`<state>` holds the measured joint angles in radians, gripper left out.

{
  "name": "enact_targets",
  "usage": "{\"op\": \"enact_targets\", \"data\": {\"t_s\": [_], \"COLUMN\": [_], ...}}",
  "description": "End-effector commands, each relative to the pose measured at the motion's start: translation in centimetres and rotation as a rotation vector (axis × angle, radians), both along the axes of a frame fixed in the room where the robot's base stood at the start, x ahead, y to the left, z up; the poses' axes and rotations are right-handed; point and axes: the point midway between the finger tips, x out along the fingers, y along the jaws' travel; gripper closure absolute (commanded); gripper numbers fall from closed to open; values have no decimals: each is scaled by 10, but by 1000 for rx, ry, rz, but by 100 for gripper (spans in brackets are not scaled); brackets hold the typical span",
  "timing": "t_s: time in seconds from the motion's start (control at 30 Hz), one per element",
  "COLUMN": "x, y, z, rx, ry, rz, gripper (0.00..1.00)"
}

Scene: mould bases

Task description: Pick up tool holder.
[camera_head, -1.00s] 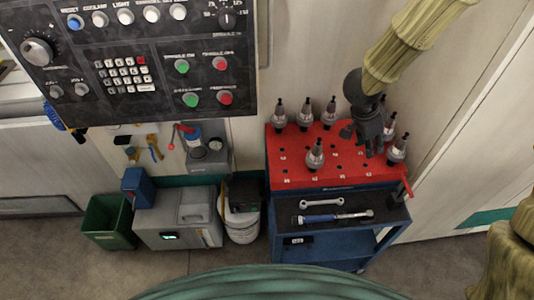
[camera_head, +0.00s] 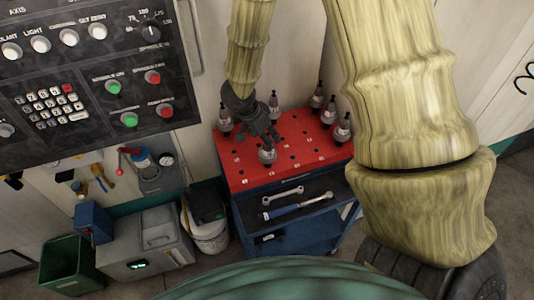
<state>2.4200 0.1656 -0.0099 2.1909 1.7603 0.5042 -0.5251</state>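Several grey tool holders with dark tips stand upright in the red top plate (camera_head: 237,178) of a blue cart. One tool holder (camera_head: 267,156) stands near the front left, just under my gripper (camera_head: 264,138). My gripper comes down from above and behind, and its dark fingers hide that holder's upper part. I cannot tell whether they touch it. Another tool holder (camera_head: 225,121) is at the back left, and one (camera_head: 274,105) is just behind my gripper. More stand at the right, including one tool holder (camera_head: 342,130) near the right edge.
A wrench (camera_head: 283,195) and a blue-handled tool (camera_head: 298,206) lie on the cart's lower front shelf. A control panel (camera_head: 90,85) hangs at the upper left. A grey case (camera_head: 150,243), a green bin (camera_head: 68,265) and a white bucket (camera_head: 208,234) stand left of the cart.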

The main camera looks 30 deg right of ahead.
Motion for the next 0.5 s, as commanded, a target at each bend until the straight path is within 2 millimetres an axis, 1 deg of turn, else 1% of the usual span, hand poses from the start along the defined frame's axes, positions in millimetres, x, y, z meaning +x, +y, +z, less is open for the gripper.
{"op": "enact_targets", "data": {"t_s": [0.23,0.5], "x": [-1,-2], "y": [-1,-4], "z": [-12,-40], "rx": [-2,-2], "ry": [2,2], "rz": [1,3], "gripper": [42,42]}}
